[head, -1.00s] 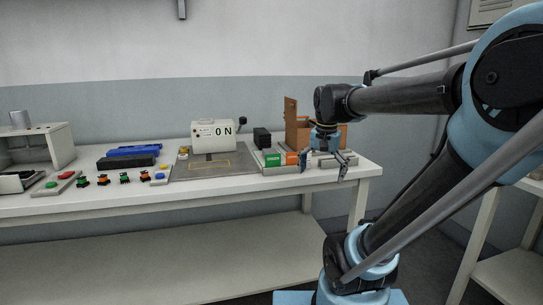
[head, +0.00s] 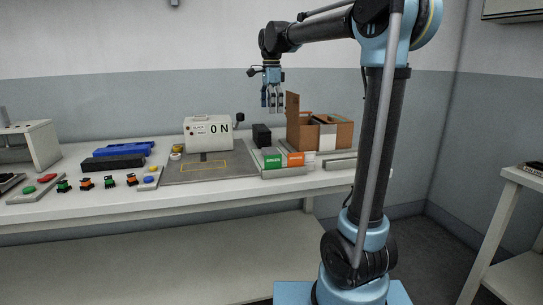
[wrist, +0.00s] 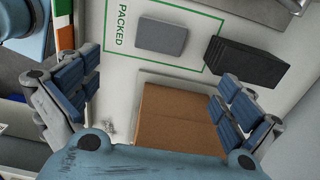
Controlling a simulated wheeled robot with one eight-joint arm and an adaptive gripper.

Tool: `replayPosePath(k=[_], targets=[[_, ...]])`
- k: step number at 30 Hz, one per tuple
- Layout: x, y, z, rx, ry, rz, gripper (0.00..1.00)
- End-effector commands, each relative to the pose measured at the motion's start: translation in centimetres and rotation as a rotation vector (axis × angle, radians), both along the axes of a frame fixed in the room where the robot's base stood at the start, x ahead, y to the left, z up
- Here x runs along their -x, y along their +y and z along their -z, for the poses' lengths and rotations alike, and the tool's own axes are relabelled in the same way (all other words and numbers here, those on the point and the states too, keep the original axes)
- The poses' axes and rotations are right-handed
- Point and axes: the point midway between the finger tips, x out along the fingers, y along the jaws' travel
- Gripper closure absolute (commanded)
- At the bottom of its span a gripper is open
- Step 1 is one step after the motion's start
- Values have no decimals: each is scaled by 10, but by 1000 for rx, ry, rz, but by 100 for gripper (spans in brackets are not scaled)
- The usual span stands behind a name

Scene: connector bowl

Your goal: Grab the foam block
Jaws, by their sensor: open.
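Two blocks could be the foam block, and I cannot tell which for sure. A black ribbed block (wrist: 243,63) lies at the upper right of the wrist view; it looks like the black block (head: 262,136) at the back of the bench in the head view. A flat grey block (wrist: 162,38) lies inside the green "PACKED" outline; I cannot make it out in the head view. My gripper (head: 272,98) is raised above the bench, fingers down, open and empty. In the wrist view, my gripper (wrist: 158,95) has both blocks beyond its spread fingers.
An open brown box (head: 340,133) stands right of the black block, its flap upright; it shows between my fingers (wrist: 180,118). Green (head: 271,161) and orange (head: 295,159) labelled bins are in front.

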Motion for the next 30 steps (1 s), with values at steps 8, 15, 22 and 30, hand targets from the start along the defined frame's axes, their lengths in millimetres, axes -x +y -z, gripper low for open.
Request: replayPosePath(k=[8,15,22,30], targets=[[-1,1,38,0,1,6,0],[-1,0,80,0,1,6,0],[-1,0,112,0,1,6,0],[-2,0,127,0,1,6,0]])
